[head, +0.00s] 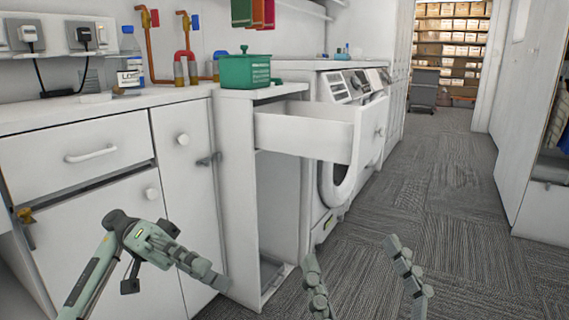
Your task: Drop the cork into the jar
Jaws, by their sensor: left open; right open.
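I cannot make out a cork or a clear jar in the head view. A green lidded container (245,72) stands on the counter above the pulled-out drawer; I cannot tell whether it is the jar. My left gripper (198,257) is open and appears empty, in front of the white cabinet doors and below counter height. My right gripper (351,252) is open, its two fingers rising from the bottom edge over the grey carpet, with nothing between them. Both grippers are apart from the things on the counter.
A white drawer (303,136) juts out from the narrow cabinet. A labelled bottle (130,63) and copper pipes (152,45) stand on the counter (50,112) at left. Washing machines (349,90) stand beyond the drawer. The carpet (440,220) is clear at right.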

